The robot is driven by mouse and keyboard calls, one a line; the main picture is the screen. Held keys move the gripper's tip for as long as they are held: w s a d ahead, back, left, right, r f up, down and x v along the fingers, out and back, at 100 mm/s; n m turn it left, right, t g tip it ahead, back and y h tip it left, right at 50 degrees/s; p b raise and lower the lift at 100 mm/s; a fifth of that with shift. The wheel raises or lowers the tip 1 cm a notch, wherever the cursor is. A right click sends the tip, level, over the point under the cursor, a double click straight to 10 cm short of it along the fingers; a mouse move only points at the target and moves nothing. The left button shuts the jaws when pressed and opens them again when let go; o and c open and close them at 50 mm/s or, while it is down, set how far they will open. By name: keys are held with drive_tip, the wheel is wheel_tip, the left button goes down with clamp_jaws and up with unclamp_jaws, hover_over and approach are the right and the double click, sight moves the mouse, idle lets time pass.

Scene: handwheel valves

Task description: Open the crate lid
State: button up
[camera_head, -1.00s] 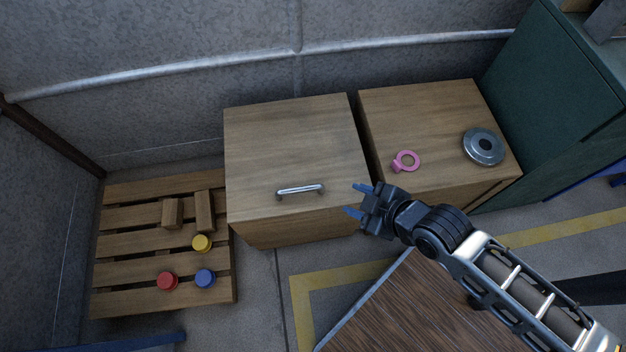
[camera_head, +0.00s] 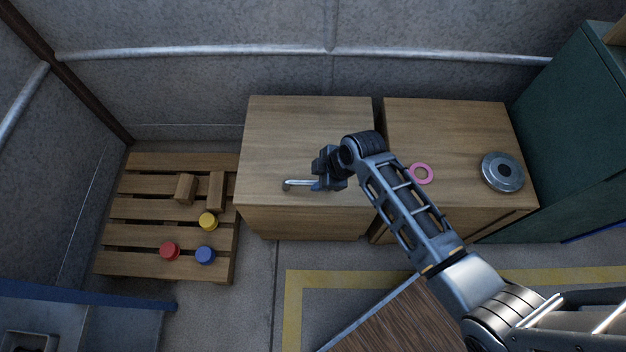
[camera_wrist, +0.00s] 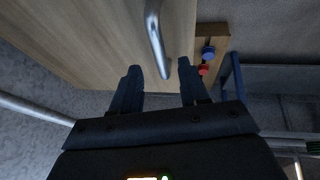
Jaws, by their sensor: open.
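The wooden crate (camera_head: 270,135) stands against the wall, and its flat lid is down. A metal bar handle (camera_head: 297,184) sits near the lid's front edge; its right end is hidden behind my gripper. My gripper (camera_head: 318,176) is over the lid at the handle's right end. In the wrist view, the two dark fingers of my gripper (camera_wrist: 160,85) are apart, and the end of the handle (camera_wrist: 156,38) shows between and beyond their tips. I cannot tell whether the fingers touch it.
A second wooden box (camera_head: 440,125) stands to the right with a pink ring (camera_head: 421,166) and a metal disc (camera_head: 502,172) on it. A pallet (camera_head: 140,208) at left holds red, yellow and blue knobs and two wooden blocks. A green cabinet (camera_head: 570,130) stands far right.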

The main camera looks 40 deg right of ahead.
sight(310, 182)
drive_tip(key=shift+b+x, duration=0.35)
drive_tip(key=shift+x, duration=1.9)
clamp_jaws()
